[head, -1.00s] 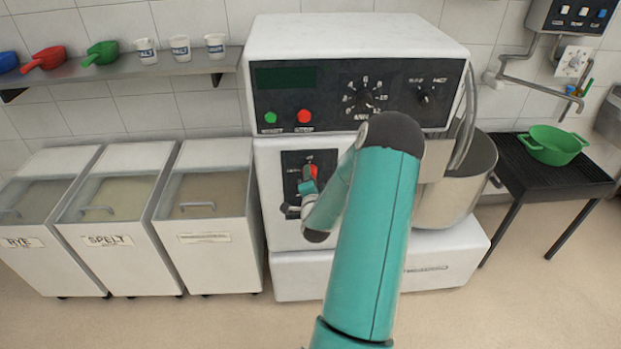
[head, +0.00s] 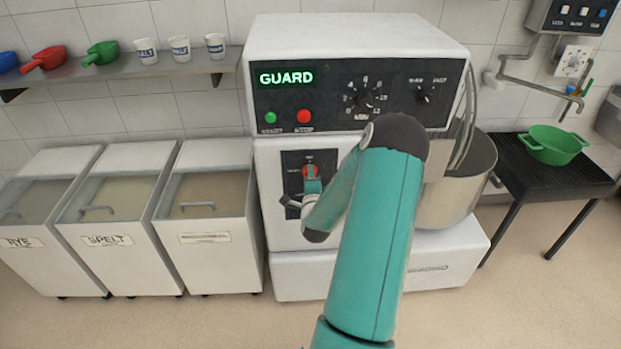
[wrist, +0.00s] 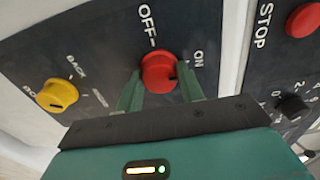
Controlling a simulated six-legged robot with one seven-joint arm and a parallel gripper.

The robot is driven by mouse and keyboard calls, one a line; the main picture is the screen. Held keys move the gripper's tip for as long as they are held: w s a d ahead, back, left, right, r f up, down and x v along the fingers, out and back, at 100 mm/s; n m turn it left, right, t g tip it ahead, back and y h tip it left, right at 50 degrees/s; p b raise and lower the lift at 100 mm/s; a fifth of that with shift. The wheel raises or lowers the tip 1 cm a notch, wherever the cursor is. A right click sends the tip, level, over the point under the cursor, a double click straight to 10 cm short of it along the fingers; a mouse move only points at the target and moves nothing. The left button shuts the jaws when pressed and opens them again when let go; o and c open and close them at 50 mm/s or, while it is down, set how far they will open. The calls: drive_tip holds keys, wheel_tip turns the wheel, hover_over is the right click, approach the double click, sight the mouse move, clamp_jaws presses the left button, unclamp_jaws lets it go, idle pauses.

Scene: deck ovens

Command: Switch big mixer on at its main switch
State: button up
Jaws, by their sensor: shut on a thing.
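The big mixer (head: 350,38) is a white machine with a dark upper panel. Its display (head: 286,78) is lit and reads GUARD in green. The main switch is a red rotary knob (wrist: 158,66) with OFF and ON marks on a dark plate; in the head view the knob (head: 311,169) shows just above my gripper (head: 312,184). My gripper (wrist: 159,76) has one finger on each side of the knob and is shut on it. The fingers hide part of the knob's sides.
A yellow knob (wrist: 57,95) sits on the same plate. A green start button (head: 271,118) and red stop button (head: 304,116) are above. A steel bowl (head: 455,190) is at the mixer's right.

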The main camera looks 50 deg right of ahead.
drive_tip(key=o, duration=1)
drive_tip(key=v, duration=1.3)
drive_tip(key=shift+s+a, duration=0.3)
